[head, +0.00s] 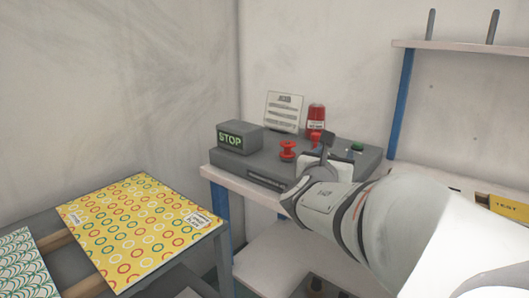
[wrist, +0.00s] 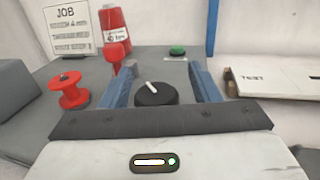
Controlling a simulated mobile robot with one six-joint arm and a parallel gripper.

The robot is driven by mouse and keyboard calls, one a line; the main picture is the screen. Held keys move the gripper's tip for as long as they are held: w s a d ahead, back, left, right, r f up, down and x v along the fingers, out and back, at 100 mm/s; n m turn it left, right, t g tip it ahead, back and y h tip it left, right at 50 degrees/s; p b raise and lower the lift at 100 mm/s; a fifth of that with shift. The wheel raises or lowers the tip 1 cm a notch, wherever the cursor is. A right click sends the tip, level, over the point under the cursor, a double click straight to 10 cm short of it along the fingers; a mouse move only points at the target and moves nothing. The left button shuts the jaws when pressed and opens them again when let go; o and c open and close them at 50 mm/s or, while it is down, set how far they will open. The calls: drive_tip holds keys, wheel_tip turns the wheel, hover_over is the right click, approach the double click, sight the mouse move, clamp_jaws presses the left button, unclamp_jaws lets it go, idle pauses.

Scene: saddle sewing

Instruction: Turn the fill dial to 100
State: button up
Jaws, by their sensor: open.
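The fill dial (wrist: 157,96) is a black round knob with a white pointer mark, seen in the wrist view. The mark leans up and slightly left. No numbers are readable around it. My gripper (wrist: 161,72) is open, with one blue finger on each side of the dial and a gap showing on both sides. In the head view my gripper (head: 326,150) is over the grey machine top (head: 266,170), and the dial is hidden there behind my wrist.
A patterned yellow sheet (head: 135,225) lies left.

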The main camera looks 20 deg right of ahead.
drive_tip(key=shift+a, duration=0.1)
drive_tip(key=shift+c, duration=0.2)
drive_tip(key=shift+a, duration=0.15)
drive_tip(key=c, duration=1)
drive_tip(key=shift+o, duration=0.2)
